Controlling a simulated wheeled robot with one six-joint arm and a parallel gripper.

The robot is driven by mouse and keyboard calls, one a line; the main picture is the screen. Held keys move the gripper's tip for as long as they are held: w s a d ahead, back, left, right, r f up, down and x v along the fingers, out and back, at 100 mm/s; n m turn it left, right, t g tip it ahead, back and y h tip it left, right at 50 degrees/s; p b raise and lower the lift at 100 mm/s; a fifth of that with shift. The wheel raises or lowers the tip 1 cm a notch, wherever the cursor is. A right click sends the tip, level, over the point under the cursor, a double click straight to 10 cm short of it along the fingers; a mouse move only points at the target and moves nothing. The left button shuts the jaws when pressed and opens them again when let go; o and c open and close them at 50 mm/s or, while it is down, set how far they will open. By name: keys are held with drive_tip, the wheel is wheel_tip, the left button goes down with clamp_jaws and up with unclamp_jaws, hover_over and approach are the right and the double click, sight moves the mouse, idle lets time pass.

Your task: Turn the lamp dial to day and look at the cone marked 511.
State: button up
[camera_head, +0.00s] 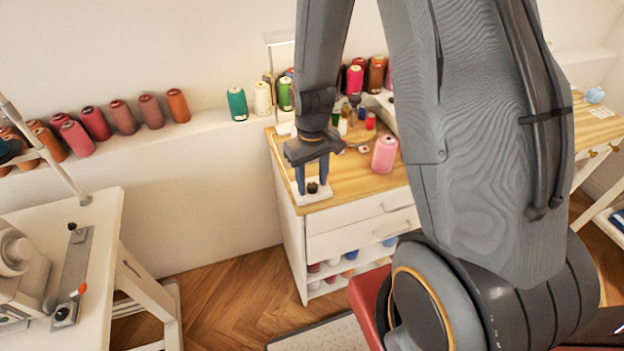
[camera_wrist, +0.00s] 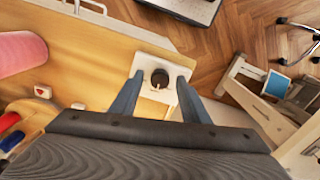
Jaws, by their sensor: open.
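A dark round dial (camera_head: 312,187) sits on a white plate (camera_head: 304,194) at the left front corner of the wooden cabinet top. My gripper (camera_head: 312,178) is open, with its fingers pointing down over the dial. In the wrist view, the dial (camera_wrist: 160,78) with a pale pointer mark lies between the two blue-grey fingers of my gripper (camera_wrist: 160,95), apart from both. Its lettering is too small to read. A pink cone (camera_head: 385,154) stands upright on the cabinet top; it also shows in the wrist view (camera_wrist: 20,52). No number 511 is readable on any cone.
Several cones, including a teal one (camera_head: 237,104) and a cream one (camera_head: 262,100), stand on the wall ledge. Small spools and a small marked block (camera_head: 363,149) are behind the dial. A sewing machine table (camera_head: 92,230) is at left. Open wooden floor (camera_head: 225,295) lies between.

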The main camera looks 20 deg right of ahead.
drive_tip(key=shift+f, duration=0.1)
drive_tip(key=c, duration=1.1)
drive_tip(key=shift+o, duration=0.2)
drive_tip(key=shift+m, duration=0.3)
drive_tip(key=m+p, duration=0.1)
drive_tip(key=m, duration=0.3)
drive_tip(key=shift+m, duration=0.4)
drive_tip(key=m, duration=0.5)
drive_tip(key=shift+m, duration=0.3)
drive_tip(key=o, duration=1.1)
drive_tip(key=shift+c, duration=0.2)
